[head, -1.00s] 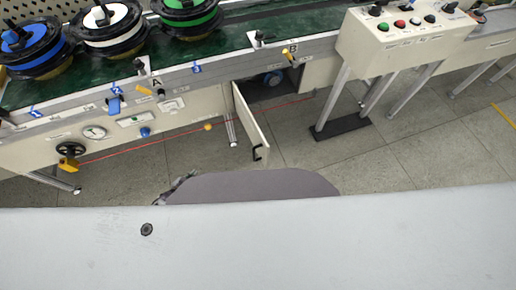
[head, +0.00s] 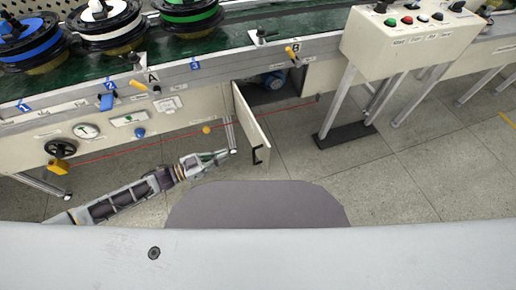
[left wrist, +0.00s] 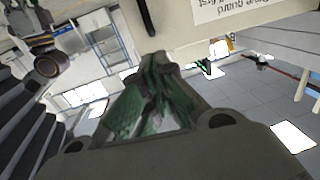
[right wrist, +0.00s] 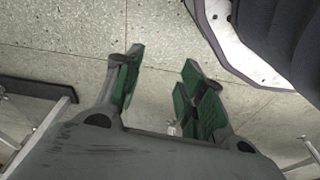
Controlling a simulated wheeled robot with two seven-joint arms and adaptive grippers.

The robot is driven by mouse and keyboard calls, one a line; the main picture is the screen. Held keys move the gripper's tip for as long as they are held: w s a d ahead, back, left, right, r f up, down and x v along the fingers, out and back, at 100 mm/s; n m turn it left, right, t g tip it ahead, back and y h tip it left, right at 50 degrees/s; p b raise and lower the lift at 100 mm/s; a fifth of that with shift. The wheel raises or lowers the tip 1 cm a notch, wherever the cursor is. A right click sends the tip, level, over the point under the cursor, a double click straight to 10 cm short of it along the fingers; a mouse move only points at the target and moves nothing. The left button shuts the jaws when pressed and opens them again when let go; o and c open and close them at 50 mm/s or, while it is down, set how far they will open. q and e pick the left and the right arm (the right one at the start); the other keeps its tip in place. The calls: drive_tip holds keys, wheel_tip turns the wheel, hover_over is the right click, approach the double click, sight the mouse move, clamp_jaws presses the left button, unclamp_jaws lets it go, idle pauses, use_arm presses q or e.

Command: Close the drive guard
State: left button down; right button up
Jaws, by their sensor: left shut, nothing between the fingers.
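The drive guard (head: 252,122) is a cream door panel with a black handle (head: 259,155) near its lower free edge. It stands open, swung out from the front of the conveyor. The opening behind it shows a blue motor (head: 273,80). My left gripper (head: 232,152) is shut and empty, just left of the guard's lower part; whether it touches cannot be told. In the left wrist view its green-padded fingers (left wrist: 160,62) are together, below a labelled cream panel (left wrist: 240,10). My right gripper (right wrist: 158,75) shows only in the right wrist view, open and empty above the floor.
The conveyor's front rail carries levers A (head: 140,85) and B (head: 292,54). Hub wheels (head: 105,22) stand on the belt. A control box (head: 410,35) on legs stands to the right. A red cord (head: 110,153) runs along the front.

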use_arm(q)
drive_tip(key=shift+s+d+r+g, duration=0.25)
drive_tip(key=shift+s+r+g, duration=0.05)
drive_tip(key=shift+s, duration=0.15)
use_arm(e)
drive_tip(key=shift+r, duration=0.25)
use_arm(q)
drive_tip(key=shift+w+d, duration=0.1)
drive_tip(key=shift+d, duration=0.05)
use_arm(e)
drive_tip(key=shift+w+a, duration=0.1)
use_arm(q)
drive_tip(key=b, duration=0.2)
approach(264, 142)
drive_tip(key=x, duration=0.5)
drive_tip(key=shift+w+d+f, duration=0.1)
drive_tip(key=shift+w+f, duration=0.1)
drive_tip(key=shift+f, duration=0.1)
drive_tip(key=shift+x, duration=0.85)
use_arm(e)
wheel_tip(264, 142, up, 6)
drive_tip(key=a, duration=0.1)
drive_tip(key=shift+w+a+r, duration=0.15)
drive_tip(key=shift+w, duration=0.05)
drive_tip(key=shift+s, duration=0.2)
use_arm(q)
drive_tip(key=shift+d, duration=0.15)
use_arm(e)
drive_tip(key=shift+f, duration=0.2)
